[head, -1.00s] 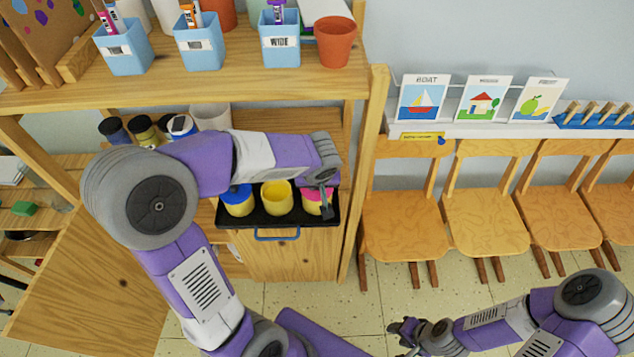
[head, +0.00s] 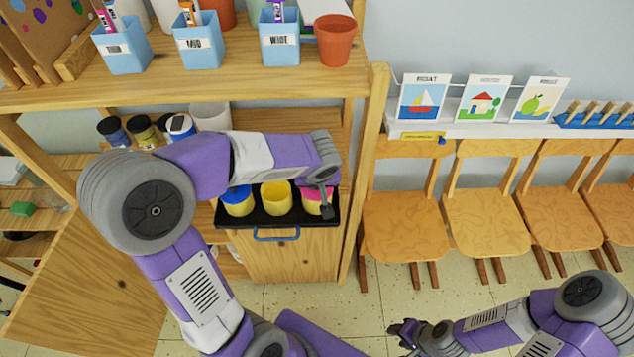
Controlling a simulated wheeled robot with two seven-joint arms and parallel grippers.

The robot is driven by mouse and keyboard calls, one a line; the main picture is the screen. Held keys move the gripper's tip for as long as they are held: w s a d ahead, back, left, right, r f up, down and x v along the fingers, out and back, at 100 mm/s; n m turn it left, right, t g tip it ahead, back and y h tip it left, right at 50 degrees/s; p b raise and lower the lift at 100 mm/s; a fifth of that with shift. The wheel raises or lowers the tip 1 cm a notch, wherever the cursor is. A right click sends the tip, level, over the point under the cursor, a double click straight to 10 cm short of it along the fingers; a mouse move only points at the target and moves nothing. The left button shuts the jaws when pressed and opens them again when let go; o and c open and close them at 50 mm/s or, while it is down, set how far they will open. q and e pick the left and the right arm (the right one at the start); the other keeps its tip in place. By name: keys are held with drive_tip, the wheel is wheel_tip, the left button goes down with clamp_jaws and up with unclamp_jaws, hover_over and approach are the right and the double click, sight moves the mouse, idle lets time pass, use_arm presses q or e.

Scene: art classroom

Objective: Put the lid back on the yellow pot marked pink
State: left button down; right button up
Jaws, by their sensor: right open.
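The yellow pot with a pink top (head: 318,209) is the right one of three pots on a black tray (head: 290,221). Pink shows at its top, but my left gripper partly covers it, so I cannot tell whether the pink lid is fully seated. My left gripper (head: 326,203) is over this pot, its fingers pointing down at the right side. Its jaw gap is hidden. My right gripper (head: 404,335) is open and empty, low in the view and away from the pots.
A blue-topped pot (head: 238,203) and a yellow-topped pot (head: 277,198) stand left of it on the tray. Dark-lidded jars (head: 142,131) sit behind my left arm. The upper shelf (head: 190,86) overhangs the tray. Wooden chairs (head: 405,225) stand to the right.

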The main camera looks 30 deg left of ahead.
idle(0.3)
use_arm(q)
drive_tip(key=c, duration=1)
unclamp_jaws()
drive_tip(key=shift+c, duration=0.2)
drive_tip(key=shift+o, duration=0.3)
drive_tip(key=o, duration=0.4)
drive_tip(key=shift+o, duration=0.2)
drive_tip(key=shift+r, duration=0.1)
wheel_tip(320, 180, up, 7)
drive_tip(key=p, duration=0.4)
